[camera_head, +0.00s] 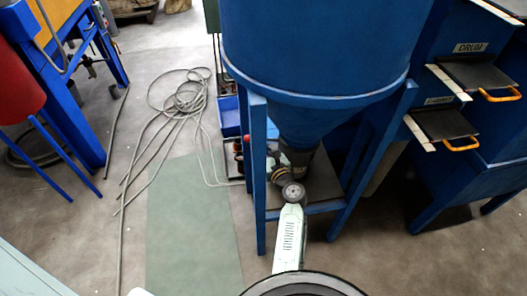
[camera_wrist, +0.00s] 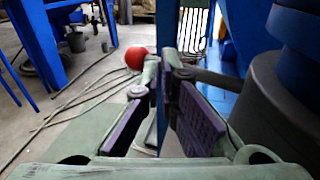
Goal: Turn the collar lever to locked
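A red ball knob (camera_wrist: 136,57) shows just beyond the left finger of my gripper (camera_wrist: 164,85) in the wrist view. A dark bar (camera_wrist: 215,78) runs from the dark round collar (camera_wrist: 268,105) at the right toward the fingertips. The bar and knob look like the collar lever, but the fingers hide its middle. My gripper is open, with a gap between its purple pads. I cannot tell whether the lever touches a finger. In the head view, the collar (camera_head: 298,158) sits under the hopper, and my gripper (camera_head: 272,162) is beside it, partly hidden.
The blue hopper (camera_head: 318,45) stands above the collar. Its blue leg (camera_head: 259,185) is close to my gripper, and another leg (camera_head: 365,165) stands to the right. Loose cables (camera_head: 185,100) lie on the floor at left.

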